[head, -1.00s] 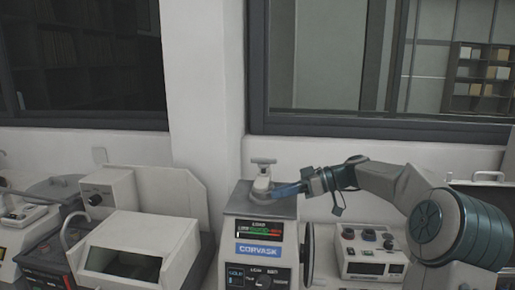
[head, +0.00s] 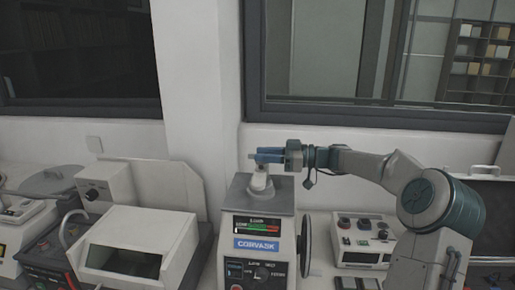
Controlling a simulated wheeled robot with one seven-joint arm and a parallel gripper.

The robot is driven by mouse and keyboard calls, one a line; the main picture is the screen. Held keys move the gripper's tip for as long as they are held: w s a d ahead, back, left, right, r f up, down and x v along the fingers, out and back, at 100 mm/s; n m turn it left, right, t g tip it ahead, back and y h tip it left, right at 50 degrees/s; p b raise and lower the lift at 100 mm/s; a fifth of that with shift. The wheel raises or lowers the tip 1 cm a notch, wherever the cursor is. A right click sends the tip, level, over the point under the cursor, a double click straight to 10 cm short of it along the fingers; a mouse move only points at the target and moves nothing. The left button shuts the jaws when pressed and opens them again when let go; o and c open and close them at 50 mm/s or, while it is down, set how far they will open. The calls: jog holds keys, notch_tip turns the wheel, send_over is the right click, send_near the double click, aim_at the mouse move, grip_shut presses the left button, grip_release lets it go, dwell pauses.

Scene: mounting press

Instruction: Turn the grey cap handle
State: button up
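The grey cap handle (head: 252,157) is on top of the mounting press (head: 236,209), above a short pale post (head: 261,181). Its crossbar is mostly hidden by my gripper, with only a small end showing at the left. My gripper (head: 264,155) reaches in from the right at crossbar height, its blue fingers pointing left and lying over or around the bar. I cannot tell whether the fingers are closed on it.
A black handwheel (head: 306,244) is on the press's right side. A control box with knobs (head: 362,240) stands to the right. A white machine with a sloped window (head: 130,248) stands to the left. A wall and windows are behind.

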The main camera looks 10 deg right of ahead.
jog(key=shift+p+x, duration=0.3)
jog(key=shift+x, duration=0.85)
grip_shut()
